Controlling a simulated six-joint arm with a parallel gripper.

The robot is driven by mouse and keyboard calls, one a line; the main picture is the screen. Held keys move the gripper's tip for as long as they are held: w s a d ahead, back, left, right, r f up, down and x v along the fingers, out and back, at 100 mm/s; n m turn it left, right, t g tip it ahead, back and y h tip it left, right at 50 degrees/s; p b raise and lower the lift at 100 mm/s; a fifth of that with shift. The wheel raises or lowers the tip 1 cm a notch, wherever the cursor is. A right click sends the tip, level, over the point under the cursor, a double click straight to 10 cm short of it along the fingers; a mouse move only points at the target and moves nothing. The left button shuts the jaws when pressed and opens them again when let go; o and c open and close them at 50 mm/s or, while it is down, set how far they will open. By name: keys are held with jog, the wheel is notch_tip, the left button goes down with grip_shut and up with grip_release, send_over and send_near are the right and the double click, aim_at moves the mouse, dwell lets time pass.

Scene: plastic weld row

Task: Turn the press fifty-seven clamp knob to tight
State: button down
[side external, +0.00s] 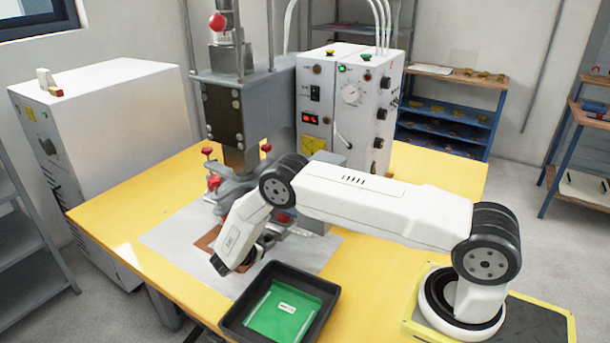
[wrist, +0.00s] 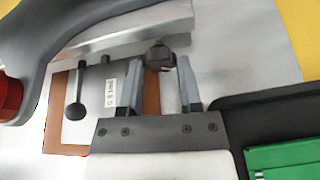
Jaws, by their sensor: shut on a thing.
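In the wrist view, my gripper (wrist: 160,66) has one finger on each side of a dark, faceted knob (wrist: 158,53) and is shut on it. The knob sits at the edge of a grey metal bar on the press fixture. Its pointer or markings cannot be made out. In the side view, the press (side external: 222,115) stands on the table, and my wrist is low in front of its base. My arm hides the fingers and the held knob there. A small white label (wrist: 110,93) lies left of my fingers, its text hard to read.
A dark ball-ended lever (wrist: 75,111) stands left of my gripper, and a red knob (wrist: 10,96) is at the left edge. A black tray (side external: 236,325) with a green inside is close in front. A white control box (side external: 345,100) stands behind. The yellow table (side external: 170,180) is partly clear.

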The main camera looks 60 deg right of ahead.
jog(key=shift+m, duration=0.3)
jog(key=shift+m+t, duration=0.8)
jog(key=shift+m, duration=0.2)
jog(key=shift+s+m+t+h, duration=0.15)
jog(key=shift+m+t+h, duration=0.15)
jog(key=shift+m+t, duration=0.75)
jog(key=shift+m, duration=0.35)
jog(key=shift+c, duration=1.4)
grip_release()
jog(key=shift+v, duration=3.95)
